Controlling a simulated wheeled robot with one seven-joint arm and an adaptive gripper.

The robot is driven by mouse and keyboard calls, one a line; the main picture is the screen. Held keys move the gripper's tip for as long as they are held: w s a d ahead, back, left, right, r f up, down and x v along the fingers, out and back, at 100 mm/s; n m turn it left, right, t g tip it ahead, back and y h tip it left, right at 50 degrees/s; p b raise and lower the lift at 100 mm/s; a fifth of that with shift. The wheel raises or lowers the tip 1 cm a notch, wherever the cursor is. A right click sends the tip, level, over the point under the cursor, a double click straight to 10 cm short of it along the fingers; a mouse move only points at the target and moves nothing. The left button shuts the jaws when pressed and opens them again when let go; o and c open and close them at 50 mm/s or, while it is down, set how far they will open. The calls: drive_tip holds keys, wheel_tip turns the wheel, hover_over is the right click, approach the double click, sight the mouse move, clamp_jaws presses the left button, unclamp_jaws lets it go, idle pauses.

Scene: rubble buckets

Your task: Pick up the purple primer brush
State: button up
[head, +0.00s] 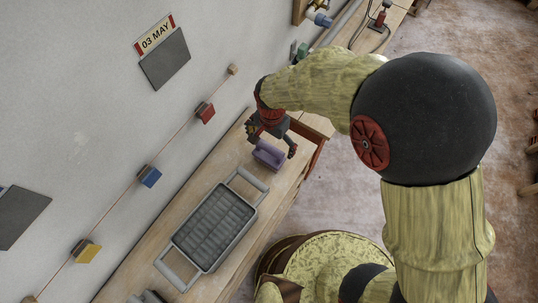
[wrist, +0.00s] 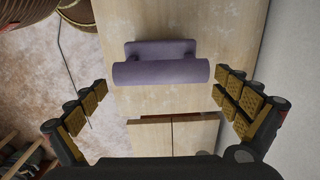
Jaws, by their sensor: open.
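The purple primer brush (head: 268,154) lies on the wooden bench top near its right end, beside a grey tray. In the wrist view the brush (wrist: 160,72) is a plain purple body with a rounded long front and a narrower part behind it. My gripper (head: 271,141) is above the brush, its fingers spread wide. In the wrist view my gripper (wrist: 162,80) has one padded finger on each side of the brush, with clear gaps, and nothing is held.
The grey tray (head: 183,270) with raised handles stands on the bench (head: 133,262), left of the brush. Coloured blocks, such as a red one (head: 205,112) and a blue one (head: 149,176), sit along the wall. The bench's open edge is close to the brush.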

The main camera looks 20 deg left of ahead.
drive_tip(key=f, duration=0.2)
drive_tip(key=s+f+b, duration=0.1)
drive_tip(key=f, duration=0.1)
drive_tip(key=shift+s+a+f, duration=0.1)
drive_tip(key=shift+a, duration=0.15)
drive_tip(key=shift+f, duration=0.45)
drive_tip(key=c, duration=1.3)
